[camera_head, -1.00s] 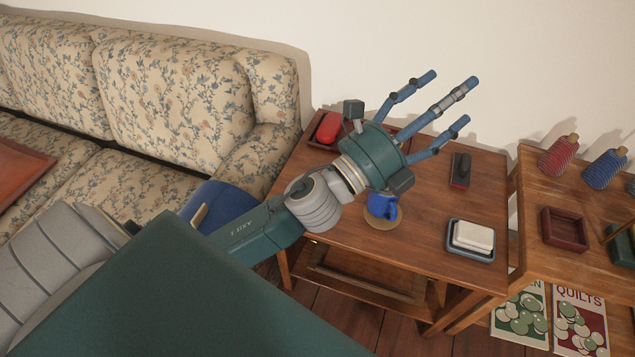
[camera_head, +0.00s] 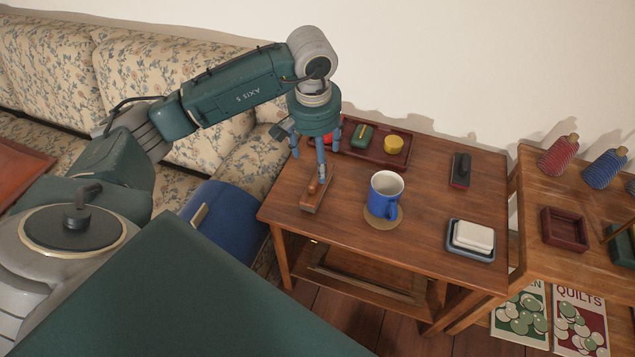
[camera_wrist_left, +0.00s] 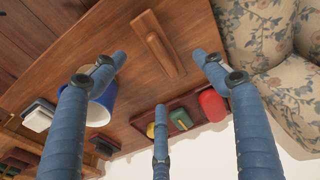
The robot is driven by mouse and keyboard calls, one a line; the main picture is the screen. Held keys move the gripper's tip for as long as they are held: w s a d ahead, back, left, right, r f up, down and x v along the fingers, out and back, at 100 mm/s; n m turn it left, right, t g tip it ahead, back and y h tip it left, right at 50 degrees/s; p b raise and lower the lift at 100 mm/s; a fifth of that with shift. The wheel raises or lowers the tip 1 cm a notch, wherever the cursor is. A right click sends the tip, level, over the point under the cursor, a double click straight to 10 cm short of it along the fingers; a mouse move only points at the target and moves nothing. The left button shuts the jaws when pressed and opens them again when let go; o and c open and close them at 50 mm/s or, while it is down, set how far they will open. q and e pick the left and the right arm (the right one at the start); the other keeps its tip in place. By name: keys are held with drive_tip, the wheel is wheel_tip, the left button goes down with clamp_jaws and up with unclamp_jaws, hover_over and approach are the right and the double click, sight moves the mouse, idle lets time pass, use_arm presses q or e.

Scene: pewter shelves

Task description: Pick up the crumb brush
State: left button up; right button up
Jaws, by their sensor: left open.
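A wooden crumb brush (camera_head: 313,198) with a raised handle lies on the brown side table (camera_head: 345,228), near its left front edge. My left gripper (camera_head: 318,160) points down over it, its fingers spread and empty. One finger hides part of the brush in the head view. In the left wrist view the brush (camera_wrist_left: 157,45) lies beyond the open fingers (camera_wrist_left: 160,70), between the left and right ones. I see no contact. My right gripper is not in view.
A blue mug (camera_head: 384,196) on a round coaster stands right of the brush. Behind is a dark red tray (camera_head: 375,157) with red, green and yellow items. A dark block with a red base (camera_head: 460,170) and a soap-like dish (camera_head: 470,252) are farther right. A floral sofa (camera_head: 190,130) borders the left.

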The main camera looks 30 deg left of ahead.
sight(310, 201)
use_arm(q)
drive_tip(key=f, duration=0.4)
drive_tip(key=shift+w+f, duration=0.15)
drive_tip(key=shift+w, duration=0.05)
drive_tip(key=f, duration=0.2)
drive_tip(key=w+f, duration=0.1)
drive_tip(key=f, duration=0.2)
drive_tip(key=shift+b, duration=0.4)
drive_tip(key=shift+f, duration=0.45)
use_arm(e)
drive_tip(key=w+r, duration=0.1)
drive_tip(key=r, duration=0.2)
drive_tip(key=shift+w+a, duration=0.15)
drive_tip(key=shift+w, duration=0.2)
use_arm(q)
drive_tip(key=c, duration=1.2)
drive_tip(key=shift+c, duration=0.5)
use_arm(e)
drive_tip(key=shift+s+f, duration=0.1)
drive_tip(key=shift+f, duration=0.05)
use_arm(q)
drive_tip(key=shift+w+r, duration=0.1)
drive_tip(key=shift+r, duration=0.05)
